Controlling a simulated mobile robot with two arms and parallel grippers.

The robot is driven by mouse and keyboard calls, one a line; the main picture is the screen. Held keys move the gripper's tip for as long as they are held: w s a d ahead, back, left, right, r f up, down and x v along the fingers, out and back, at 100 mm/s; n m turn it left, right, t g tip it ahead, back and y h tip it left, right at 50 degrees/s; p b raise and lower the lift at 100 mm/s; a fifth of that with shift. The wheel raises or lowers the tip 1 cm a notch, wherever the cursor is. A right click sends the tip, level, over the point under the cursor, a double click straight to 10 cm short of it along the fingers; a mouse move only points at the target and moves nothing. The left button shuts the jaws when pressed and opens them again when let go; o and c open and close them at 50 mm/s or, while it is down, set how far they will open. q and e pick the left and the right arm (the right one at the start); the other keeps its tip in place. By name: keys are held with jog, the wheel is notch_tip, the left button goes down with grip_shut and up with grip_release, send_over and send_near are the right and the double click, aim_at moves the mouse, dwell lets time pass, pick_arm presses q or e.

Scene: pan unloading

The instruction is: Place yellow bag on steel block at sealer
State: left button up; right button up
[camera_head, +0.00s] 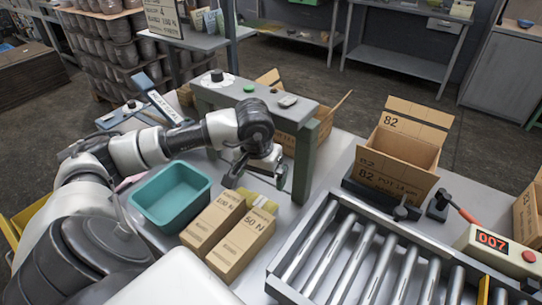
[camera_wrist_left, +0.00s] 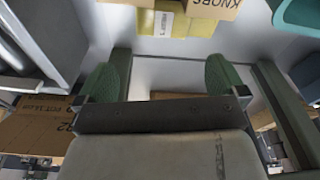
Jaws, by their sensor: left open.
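The yellow bag (camera_head: 259,200) lies just behind the two cardboard boxes in the head view, partly hidden by them. In the left wrist view the bag (camera_wrist_left: 199,29) is at the top, with a white label, beyond my fingertips. My left gripper (camera_head: 257,180) is open and empty, close to the bag and apart from it. Its two green-padded fingers (camera_wrist_left: 164,78) show wide apart in the wrist view. The sealer seems to be the grey-green frame (camera_head: 262,97) with a green button, behind my gripper. I cannot make out the steel block. My right gripper is not in view.
Two cardboard boxes (camera_head: 228,233) stand in front of the bag, with a teal bin (camera_head: 172,196) to their left. A roller conveyor (camera_head: 362,262) is at the right. An open carton (camera_head: 400,150) stands behind it. The frame's leg (camera_head: 304,165) stands close to my gripper.

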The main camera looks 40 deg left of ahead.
aim_at(261, 200)
pick_arm(q)
notch_tip(261, 200, down, 4)
jog(key=shift+s+a+r+p, duration=0.1)
jog(key=shift+p, duration=0.25)
jog(key=shift+f, duration=0.6)
jog(key=f, duration=0.1)
jog(key=f+p, duration=0.1)
jog(key=f, duration=0.1)
jog(key=f+p, duration=0.1)
jog(key=shift+w+a+f, duration=0.2)
jog(key=shift+w+a, duration=0.1)
jog(key=shift+w, duration=0.05)
jog(key=shift+f, duration=0.3)
jog(key=shift+w, duration=0.1)
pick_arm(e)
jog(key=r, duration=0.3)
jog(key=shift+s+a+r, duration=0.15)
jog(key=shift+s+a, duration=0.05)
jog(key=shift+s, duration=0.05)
pick_arm(q)
jog(key=shift+c, duration=0.5)
jog(key=c, duration=0.8)
jog(key=shift+c, duration=0.4)
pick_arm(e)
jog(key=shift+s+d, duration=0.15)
pick_arm(q)
jog(key=shift+r+p, duration=0.15)
jog(key=shift+p, duration=0.15)
